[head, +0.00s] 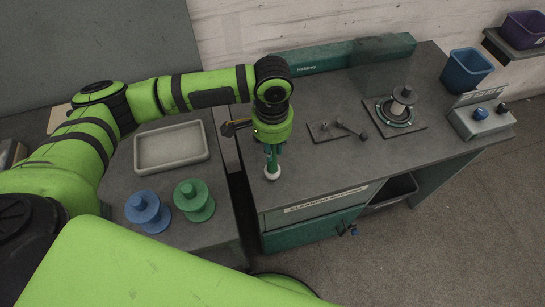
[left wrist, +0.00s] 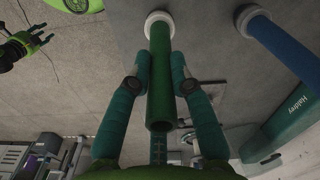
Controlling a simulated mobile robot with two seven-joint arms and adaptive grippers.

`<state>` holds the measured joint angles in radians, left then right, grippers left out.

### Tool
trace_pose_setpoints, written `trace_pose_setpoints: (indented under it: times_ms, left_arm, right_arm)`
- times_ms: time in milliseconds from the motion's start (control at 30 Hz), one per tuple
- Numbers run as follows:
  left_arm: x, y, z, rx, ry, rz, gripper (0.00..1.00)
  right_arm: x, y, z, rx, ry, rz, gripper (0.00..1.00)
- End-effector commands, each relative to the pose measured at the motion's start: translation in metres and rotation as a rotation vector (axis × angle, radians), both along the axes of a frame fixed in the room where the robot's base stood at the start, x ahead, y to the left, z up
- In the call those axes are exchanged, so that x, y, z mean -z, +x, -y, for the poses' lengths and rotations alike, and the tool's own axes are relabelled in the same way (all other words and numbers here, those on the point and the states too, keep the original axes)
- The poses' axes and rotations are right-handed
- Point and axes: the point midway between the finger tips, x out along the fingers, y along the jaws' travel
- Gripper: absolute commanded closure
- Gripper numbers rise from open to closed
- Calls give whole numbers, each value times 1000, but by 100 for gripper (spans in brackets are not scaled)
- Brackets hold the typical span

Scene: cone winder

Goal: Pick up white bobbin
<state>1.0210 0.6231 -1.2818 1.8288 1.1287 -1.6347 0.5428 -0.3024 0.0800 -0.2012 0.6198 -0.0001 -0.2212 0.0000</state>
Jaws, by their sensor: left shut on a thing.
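My left gripper (head: 272,158) hangs at the front left corner of the grey workbench (head: 310,165). It is shut on a green tube with a white round end (head: 272,173). In the left wrist view the green tube (left wrist: 160,80) lies between the two fingers, with its white ring end away from the palm. A pale spool (head: 403,100) stands on a round base at the bench's right; I cannot tell whether it is the white bobbin. In the left wrist view a black and green gripper (left wrist: 27,44), apparently my right one, shows at the upper left; its opening is unclear.
A blue bobbin (head: 148,211) and a green bobbin (head: 194,200) stand on the left table near an empty pale tray (head: 171,147). A dark plate with small tools (head: 338,129) lies mid-bench. A blue tube with a white ring (left wrist: 280,45) shows in the wrist view.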

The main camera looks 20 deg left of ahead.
Motion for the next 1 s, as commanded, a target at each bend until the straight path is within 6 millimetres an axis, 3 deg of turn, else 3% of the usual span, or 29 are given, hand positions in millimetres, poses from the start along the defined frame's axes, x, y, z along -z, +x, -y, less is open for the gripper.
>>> trace_pose_setpoints:
  times_ms: [267,533,800,1000]
  left_arm:
    - [-5,1,0,0,-2,3,100]
    - [-40,1,1,1,-3,6,100]
    - [-74,24,58,3,-4,4,100]
    - [-96,38,89,2,-2,1,100]
  right_arm:
    - [2,0,0,1,0,-1,60]
    - [14,0,0,2,0,0,60]
    - [31,1,-2,3,3,2,60]
    - [40,3,-1,3,2,5,60]
